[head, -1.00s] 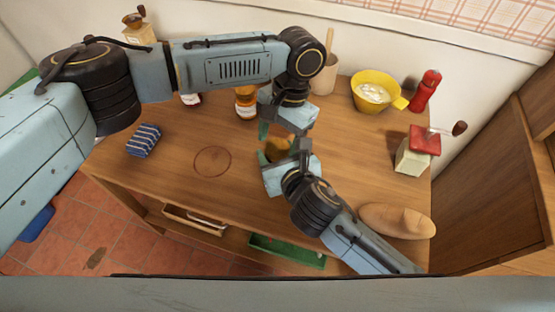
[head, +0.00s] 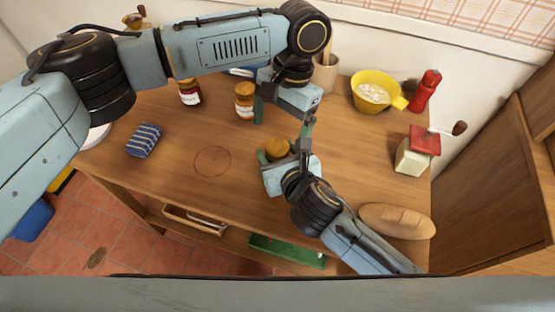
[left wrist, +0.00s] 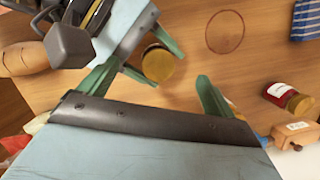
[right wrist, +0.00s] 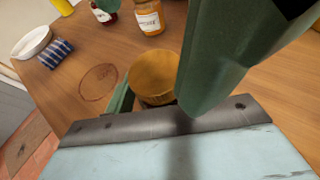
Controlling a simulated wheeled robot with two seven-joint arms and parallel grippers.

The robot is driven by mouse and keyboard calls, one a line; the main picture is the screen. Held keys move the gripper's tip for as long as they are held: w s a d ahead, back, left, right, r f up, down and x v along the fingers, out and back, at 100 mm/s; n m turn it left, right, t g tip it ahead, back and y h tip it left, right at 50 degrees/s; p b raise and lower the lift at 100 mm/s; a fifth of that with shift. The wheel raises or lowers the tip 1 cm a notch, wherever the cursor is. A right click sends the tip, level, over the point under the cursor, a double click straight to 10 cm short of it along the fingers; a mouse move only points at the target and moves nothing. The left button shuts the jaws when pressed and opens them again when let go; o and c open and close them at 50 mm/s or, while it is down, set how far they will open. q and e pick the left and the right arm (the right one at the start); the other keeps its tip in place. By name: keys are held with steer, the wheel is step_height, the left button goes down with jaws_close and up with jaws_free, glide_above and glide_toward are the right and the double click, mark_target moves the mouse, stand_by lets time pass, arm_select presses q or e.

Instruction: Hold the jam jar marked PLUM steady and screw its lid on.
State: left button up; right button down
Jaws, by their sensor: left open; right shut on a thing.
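My right gripper (head: 282,152) is shut on a jar whose round gold lid (head: 277,148) faces up; the lid also shows in the right wrist view (right wrist: 154,76) and in the left wrist view (left wrist: 158,63). The lid sits on top between the right fingers and looks level. The jar's body and any label are hidden, so I cannot read PLUM or tell how tightly the lid sits. My left gripper (head: 284,118) is open and empty, behind and above the lid, apart from it. Its spread fingers also show in the left wrist view (left wrist: 156,84).
A dark red jar (head: 190,93) and an orange jar (head: 245,101) stand behind. A yellow bowl (head: 374,91), red pepper mill (head: 425,90), coffee grinder (head: 416,153) and bread loaf (head: 397,220) are at right. A striped cloth (head: 143,140) lies left. Table around the ring mark (head: 212,161) is clear.

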arm_select(q)
steer(key=v, duration=1.2)
steer(key=shift+w, duration=0.1)
arm_select(e)
steer(key=shift+c, duration=2.1)
jaws_free()
arm_select(q)
step_height(320, 180, up, 3)
steer(key=p, duration=0.3)
arm_select(e)
steer(key=v, duration=1.3)
steer(key=shift+s+d, duration=0.1)
steer(key=shift+s, duration=0.05)
